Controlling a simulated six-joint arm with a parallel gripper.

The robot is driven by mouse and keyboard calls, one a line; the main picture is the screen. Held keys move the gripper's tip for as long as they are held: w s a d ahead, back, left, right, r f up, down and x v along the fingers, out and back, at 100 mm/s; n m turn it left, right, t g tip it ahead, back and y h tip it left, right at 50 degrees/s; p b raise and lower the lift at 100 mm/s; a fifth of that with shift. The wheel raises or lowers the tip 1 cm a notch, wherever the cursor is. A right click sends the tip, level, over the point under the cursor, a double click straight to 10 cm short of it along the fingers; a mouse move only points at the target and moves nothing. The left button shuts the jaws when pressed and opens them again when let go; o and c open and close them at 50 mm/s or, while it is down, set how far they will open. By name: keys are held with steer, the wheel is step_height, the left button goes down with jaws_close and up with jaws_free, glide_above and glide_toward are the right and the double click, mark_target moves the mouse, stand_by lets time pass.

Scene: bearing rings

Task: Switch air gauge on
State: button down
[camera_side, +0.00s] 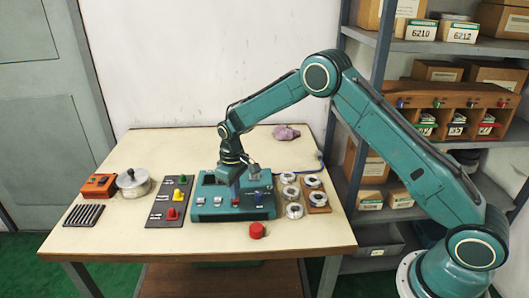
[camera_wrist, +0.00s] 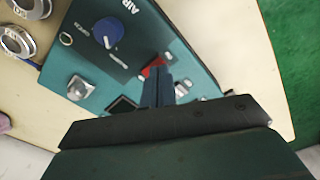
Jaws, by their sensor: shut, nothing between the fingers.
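The air gauge (camera_side: 207,213) is a teal box near the front middle of the table. In the wrist view its panel (camera_wrist: 75,50) carries the lettering "AIR", a blue knob (camera_wrist: 107,32) and a red switch (camera_wrist: 150,70). My gripper (camera_wrist: 158,74) is shut and empty, pointing down at the panel. In the wrist view its fingertips are right beside the red switch and cover part of it. I cannot tell whether they touch it or which way the switch is set. In the side view my gripper (camera_side: 235,197) is over the middle of the gauge.
Several metal rings (camera_side: 294,211) lie right of the gauge, some on a wooden board (camera_side: 320,209). A dark panel (camera_side: 160,214) with coloured knobs, a metal pot (camera_side: 134,183) and an orange box (camera_side: 98,186) are left. The table's back left is clear.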

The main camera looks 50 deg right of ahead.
steer(key=shift+f, duration=0.85)
stand_by(0.9)
steer(key=shift+r, duration=0.1)
steer(key=shift+r, duration=3.5)
